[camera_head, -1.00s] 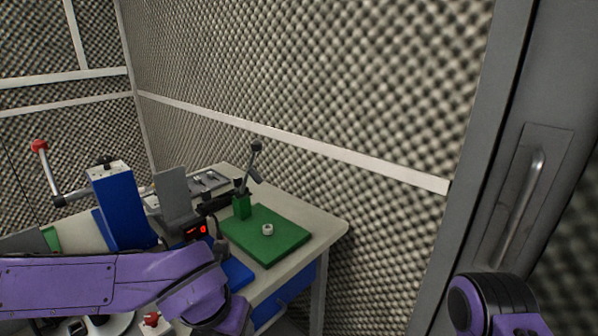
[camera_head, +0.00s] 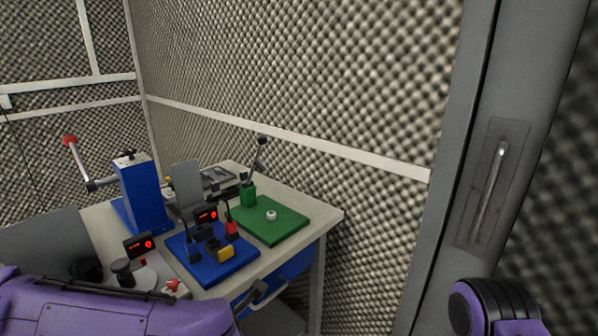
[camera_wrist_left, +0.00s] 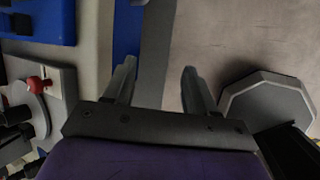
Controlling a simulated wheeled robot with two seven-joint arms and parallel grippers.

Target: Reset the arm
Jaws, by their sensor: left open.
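My left arm, purple, comes in from the lower left in the head view and covers the front of the table. The left gripper (camera_wrist_left: 160,85) shows in the left wrist view with its two dark fingers apart and nothing between them. It faces the floor and the blue table edge. In the head view a grey piece by the blue drawer may be part of this gripper, but I cannot tell. Of my right arm only a purple and black link shows at the lower right of the head view; its gripper is out of view.
The table (camera_head: 325,215) holds a blue board (camera_head: 190,272) with small devices, a green board (camera_head: 290,228) with a white ring (camera_head: 271,215), and a tall blue press (camera_head: 143,195) with a red-knobbed lever. A foam wall stands behind. A grey door frame with a handle (camera_head: 488,195) is at right.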

